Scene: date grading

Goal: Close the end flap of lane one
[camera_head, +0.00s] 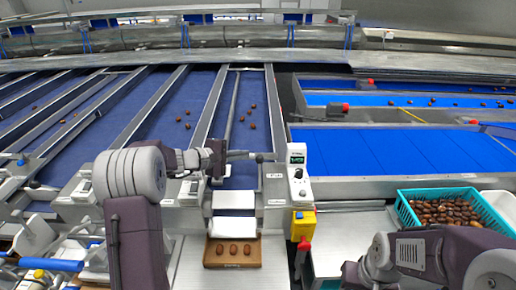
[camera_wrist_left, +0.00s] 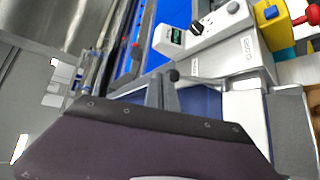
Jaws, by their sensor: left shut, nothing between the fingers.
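My left gripper (camera_head: 240,155) reaches in from the left over the lower end of a blue belt lane (camera_head: 240,120). Its fingers are shut and empty, with the tips close to a black knob (camera_head: 259,159); I cannot tell whether they touch. In the left wrist view the shut fingers (camera_wrist_left: 162,92) stand just beside the black knob (camera_wrist_left: 173,75). A white flap-like plate (camera_head: 233,199) is at the lane's end, above a brown tray (camera_head: 210,255) holding dates (camera_head: 233,249). I cannot read which lane number this is. My right gripper is not visible; only parts of my right arm show.
A white control box (camera_head: 298,172) with a green display stands right of the lane. A yellow box with a red handle (camera_head: 302,226) is below it. A teal basket of dates (camera_head: 403,208) and a white bin stand at the right. Metal dividers (camera_head: 207,110) separate the lanes.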

